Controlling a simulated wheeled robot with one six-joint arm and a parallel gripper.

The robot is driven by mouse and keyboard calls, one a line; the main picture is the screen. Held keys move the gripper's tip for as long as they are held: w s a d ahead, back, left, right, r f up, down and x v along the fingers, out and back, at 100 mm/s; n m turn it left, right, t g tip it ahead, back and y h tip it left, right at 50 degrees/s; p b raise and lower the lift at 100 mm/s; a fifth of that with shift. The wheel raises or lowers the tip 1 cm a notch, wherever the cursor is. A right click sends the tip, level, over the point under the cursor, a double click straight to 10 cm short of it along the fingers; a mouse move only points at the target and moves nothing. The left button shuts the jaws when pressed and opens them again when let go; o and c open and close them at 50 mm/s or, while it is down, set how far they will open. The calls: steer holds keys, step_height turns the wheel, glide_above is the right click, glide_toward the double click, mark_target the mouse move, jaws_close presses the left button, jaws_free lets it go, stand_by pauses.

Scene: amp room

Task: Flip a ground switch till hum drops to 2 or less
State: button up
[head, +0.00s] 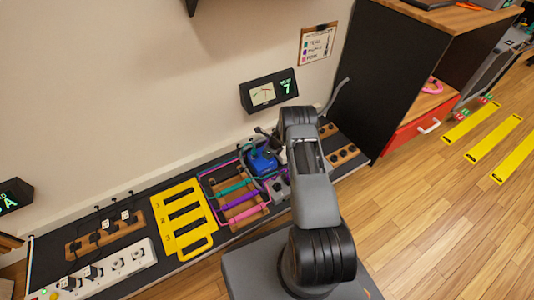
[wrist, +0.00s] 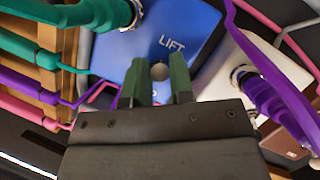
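A blue box marked LIFT (wrist: 178,25) fills the upper middle of the wrist view; it also shows in the head view (head: 263,161). A small round grey switch (wrist: 160,70) sits on its face. My gripper (wrist: 161,72) has its two green fingers apart, one on each side of the switch. I cannot tell whether they touch it. A teal plug (wrist: 100,14) enters the blue box at the left. A pale box (wrist: 262,62) with a purple plug stands beside it. The hum meter (head: 268,92) on the wall reads 7.
Teal, purple and pink cables run over a wooden rack (head: 240,207) left of the blue box. A yellow slotted plate (head: 186,218) and a white power strip (head: 112,268) lie further left. A black cabinet (head: 395,75) stands at right. Wooden floor (head: 440,220) is open at lower right.

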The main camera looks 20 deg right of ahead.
jaws_close()
steer(key=t+b, duration=0.1)
steer(key=b, duration=0.1)
steer(key=t+b, duration=0.1)
steer(key=b, duration=0.1)
steer(key=shift+s+f, duration=0.25)
steer(key=shift+s, duration=0.1)
steer(key=shift+s+a+r+n+t+y+b, duration=0.1)
steer(key=shift+s+r+n+t+y+b, duration=0.2)
steer(key=shift+t, duration=0.8)
